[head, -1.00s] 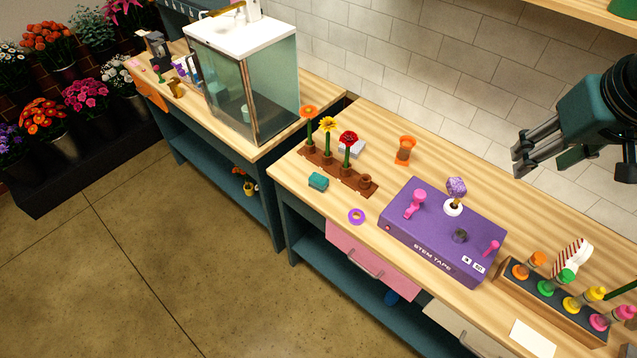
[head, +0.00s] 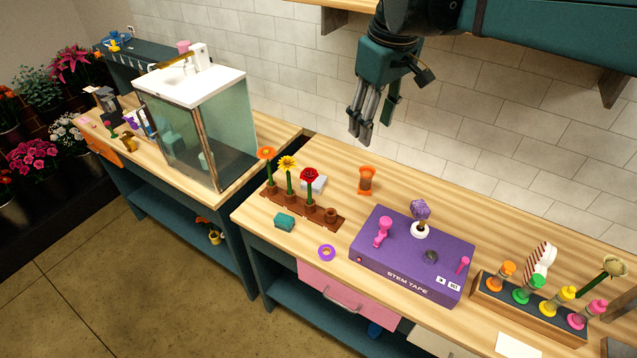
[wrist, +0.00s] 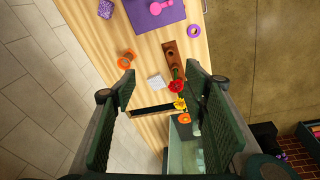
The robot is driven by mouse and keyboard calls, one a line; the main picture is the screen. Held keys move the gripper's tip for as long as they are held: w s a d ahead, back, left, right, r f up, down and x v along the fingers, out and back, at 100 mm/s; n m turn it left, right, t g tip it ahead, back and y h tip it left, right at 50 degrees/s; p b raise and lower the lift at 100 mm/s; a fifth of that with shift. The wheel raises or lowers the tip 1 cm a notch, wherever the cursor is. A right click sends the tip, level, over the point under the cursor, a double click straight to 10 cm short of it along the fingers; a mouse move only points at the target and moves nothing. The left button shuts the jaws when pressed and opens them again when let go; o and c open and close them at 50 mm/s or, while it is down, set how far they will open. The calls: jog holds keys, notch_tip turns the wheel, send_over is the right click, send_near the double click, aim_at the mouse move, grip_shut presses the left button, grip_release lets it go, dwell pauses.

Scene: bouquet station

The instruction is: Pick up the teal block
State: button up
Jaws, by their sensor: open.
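The teal block (head: 285,221) lies on the wooden counter near its front edge, in front of the brown flower holder. In the wrist view I cannot make the block out; my fingers may hide it. My gripper (head: 360,134) hangs high in the head view, against the tiled wall, well above and behind the counter. It is empty and apart from the block, which lies lower and to the left. In the wrist view my gripper (wrist: 160,95) has its two fingers wide apart, with counter and flowers far below between them.
The brown holder (head: 318,215) carries orange, yellow and red flowers just behind the block. A purple tape ring (head: 327,246), a purple STEM TAPE box (head: 400,268) and an orange hourglass-shaped object (head: 366,181) stand to the right. A glass tank (head: 235,125) stands left. A shelf hangs above.

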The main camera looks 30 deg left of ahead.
jog(key=s+a+f+n+g, duration=0.1)
jog(key=s+a+f+n, duration=0.15)
jog(key=a, duration=1.05)
jog(key=n+h, duration=0.1)
jog(key=n, duration=0.2)
send_over(284, 218)
notch_tip(284, 218, down, 4)
jog(key=shift+g, duration=0.3)
notch_tip(284, 218, down, 29)
jog(key=shift+r+b, duration=0.15)
jog(key=shift+b, duration=0.3)
jog(key=shift+f, duration=0.5)
jog(key=shift+f, duration=1.3)
jog(key=shift+f, duration=0.15)
jog(key=shift+f, duration=2.45)
